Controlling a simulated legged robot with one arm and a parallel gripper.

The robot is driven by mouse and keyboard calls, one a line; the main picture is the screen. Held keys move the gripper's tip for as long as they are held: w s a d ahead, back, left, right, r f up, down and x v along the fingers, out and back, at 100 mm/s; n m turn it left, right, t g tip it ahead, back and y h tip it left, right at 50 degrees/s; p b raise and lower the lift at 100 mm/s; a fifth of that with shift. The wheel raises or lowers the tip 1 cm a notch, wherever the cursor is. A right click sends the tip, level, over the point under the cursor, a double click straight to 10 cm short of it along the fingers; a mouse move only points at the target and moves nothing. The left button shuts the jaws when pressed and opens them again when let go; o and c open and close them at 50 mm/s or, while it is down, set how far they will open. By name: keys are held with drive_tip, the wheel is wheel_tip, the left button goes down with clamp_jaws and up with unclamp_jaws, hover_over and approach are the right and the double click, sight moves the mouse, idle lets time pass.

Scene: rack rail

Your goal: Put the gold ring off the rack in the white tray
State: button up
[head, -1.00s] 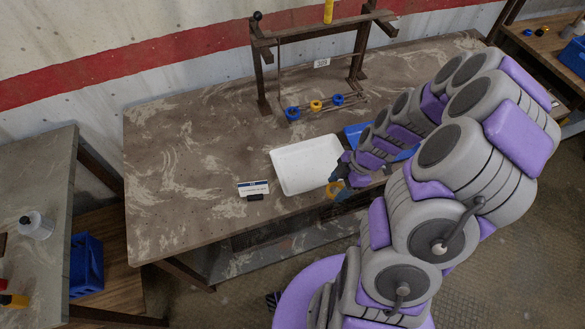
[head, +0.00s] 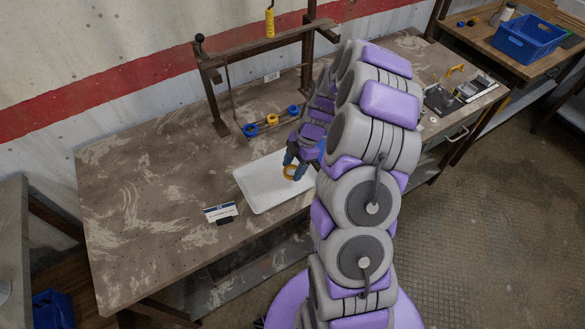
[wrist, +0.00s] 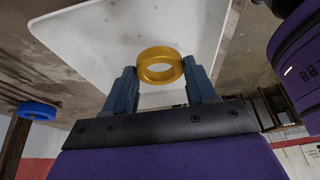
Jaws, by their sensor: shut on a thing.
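My gripper (head: 293,167) is shut on a gold ring (head: 290,173). In the wrist view the gold ring (wrist: 160,66) sits between the two blue-grey fingertips (wrist: 162,82). In the head view the ring appears over the right part of the white tray (head: 258,188), which looks empty. The tray (wrist: 90,32) also fills much of the wrist view behind the ring. The height of the ring above the tray is hard to tell.
A small white label card (head: 220,211) stands left of the tray. The left of the tabletop (head: 130,200) is clear. My arm covers the area right of the tray. A blue crate (head: 528,38) sits on another table at the back right.

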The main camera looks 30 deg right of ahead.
sight(293, 167)
drive_tip(key=shift+w+d+f, duration=0.1)
drive_tip(key=shift+w+d, duration=0.1)
drive_tip(key=shift+w, duration=0.3)
drive_tip(key=shift+w+d, duration=0.15)
drive_tip(key=shift+w, duration=0.35)
drive_tip(key=shift+f+b, duration=0.45)
drive_tip(key=shift+f, duration=1.35)
drive_tip(key=o, duration=1.1)
drive_tip(key=shift+c, duration=0.2)
